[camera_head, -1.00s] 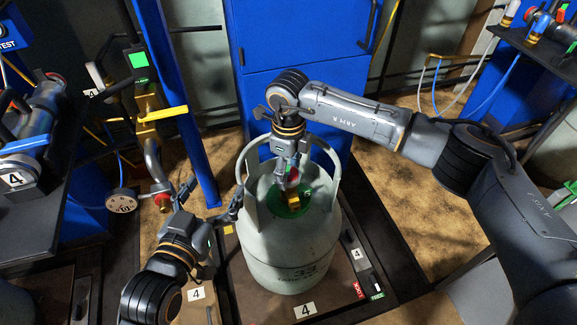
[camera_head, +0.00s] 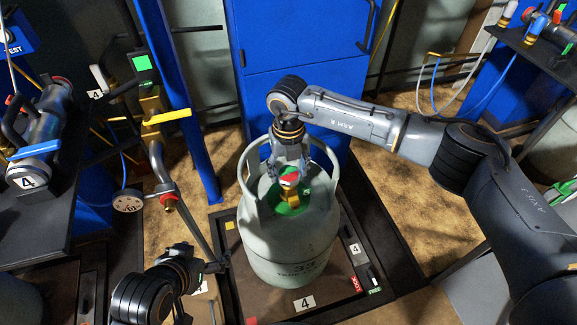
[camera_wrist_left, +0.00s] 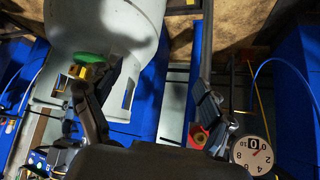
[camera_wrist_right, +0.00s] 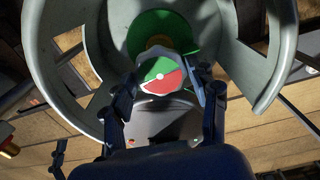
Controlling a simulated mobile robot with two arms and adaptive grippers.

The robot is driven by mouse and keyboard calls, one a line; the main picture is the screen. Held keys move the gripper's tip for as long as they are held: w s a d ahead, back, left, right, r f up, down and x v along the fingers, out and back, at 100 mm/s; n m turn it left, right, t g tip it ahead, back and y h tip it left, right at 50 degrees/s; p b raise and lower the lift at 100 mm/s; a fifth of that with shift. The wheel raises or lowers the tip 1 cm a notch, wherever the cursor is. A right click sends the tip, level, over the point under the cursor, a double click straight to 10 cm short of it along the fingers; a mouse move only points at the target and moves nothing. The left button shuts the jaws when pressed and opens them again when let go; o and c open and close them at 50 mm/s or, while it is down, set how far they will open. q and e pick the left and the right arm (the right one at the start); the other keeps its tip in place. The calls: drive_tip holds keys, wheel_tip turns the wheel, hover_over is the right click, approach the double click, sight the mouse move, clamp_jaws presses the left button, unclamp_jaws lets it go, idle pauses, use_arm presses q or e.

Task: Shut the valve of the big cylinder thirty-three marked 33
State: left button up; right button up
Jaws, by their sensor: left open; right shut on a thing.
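The big grey cylinder (camera_head: 287,250) marked 33 stands upright on the dark scale platform (camera_head: 255,300). Its valve sits inside the collar on top, with a brass body (camera_head: 290,193), a green disc and a red-and-green handwheel (camera_wrist_right: 166,77). My right gripper (camera_wrist_right: 168,88) reaches down into the collar and is shut on the handwheel, one finger on each side. It also shows in the head view (camera_head: 290,168). My left gripper (camera_head: 205,275) is open and empty, low to the left of the cylinder. In the left wrist view its fingers (camera_wrist_left: 150,105) are spread wide.
A filling hose with a red-ringed end (camera_head: 168,199) and a round gauge (camera_head: 128,201) hangs left of the cylinder. A blue post (camera_head: 185,100) and a blue cabinet (camera_head: 300,90) stand behind. A dark bench (camera_head: 60,205) holds equipment at left.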

sight(288, 173)
use_arm(q)
drive_tip(key=shift+s+a+f+g, duration=0.2)
drive_tip(key=shift+s+f+g, duration=0.15)
drive_tip(key=shift+s, duration=0.25)
drive_tip(key=shift+s+a+f+g, duration=0.2)
drive_tip(key=shift+s+g, duration=0.15)
drive_tip(key=shift+s, duration=0.2)
use_arm(e)
drive_tip(key=shift+m, duration=0.6)
drive_tip(key=o, duration=1.2)
drive_tip(key=shift+c, duration=0.2)
wheel_tip(288, 173, up, 12)
drive_tip(key=shift+a, duration=0.1)
